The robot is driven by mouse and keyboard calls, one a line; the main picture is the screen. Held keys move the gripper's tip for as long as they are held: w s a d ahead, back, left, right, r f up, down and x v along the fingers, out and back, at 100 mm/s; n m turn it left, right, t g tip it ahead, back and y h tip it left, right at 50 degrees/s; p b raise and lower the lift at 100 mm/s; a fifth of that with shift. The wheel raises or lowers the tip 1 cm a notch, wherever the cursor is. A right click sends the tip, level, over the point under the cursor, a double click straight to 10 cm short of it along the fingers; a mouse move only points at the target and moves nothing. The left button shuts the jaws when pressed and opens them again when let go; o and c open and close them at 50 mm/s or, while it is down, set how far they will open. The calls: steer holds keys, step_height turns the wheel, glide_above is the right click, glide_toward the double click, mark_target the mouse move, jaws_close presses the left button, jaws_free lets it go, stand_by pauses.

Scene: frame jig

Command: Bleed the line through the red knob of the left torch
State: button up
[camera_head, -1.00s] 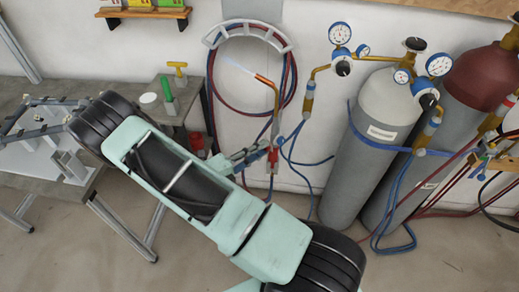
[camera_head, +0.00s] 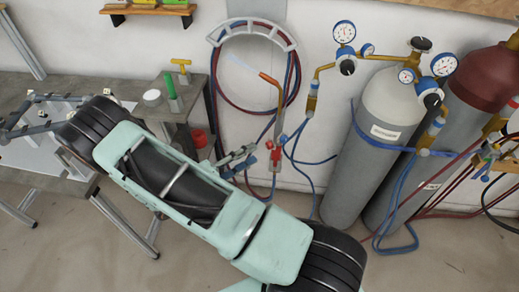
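The left torch (camera_head: 280,95) hangs upright at the wall, its orange bent tip pointing up and left. A faint pale streak shows at the tip. Its red knob (camera_head: 269,145) sits low on the left of its body and its blue knob (camera_head: 283,138) on the right. My gripper (camera_head: 255,153) is just left of the red knob. Its two fingers look slightly apart with nothing visible between them. A small gap seems to separate the fingertips from the knob, but depth is hard to judge.
Red and blue hoses (camera_head: 213,88) loop on a wall hanger behind the torch. A grey cylinder (camera_head: 375,140) with gauges (camera_head: 344,32) and a maroon-topped cylinder (camera_head: 490,75) stand right. Another torch (camera_head: 490,150) is at the right edge. A bench (camera_head: 115,88) stands left.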

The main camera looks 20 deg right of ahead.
steer(key=v, duration=0.6)
steer(key=shift+a, duration=0.25)
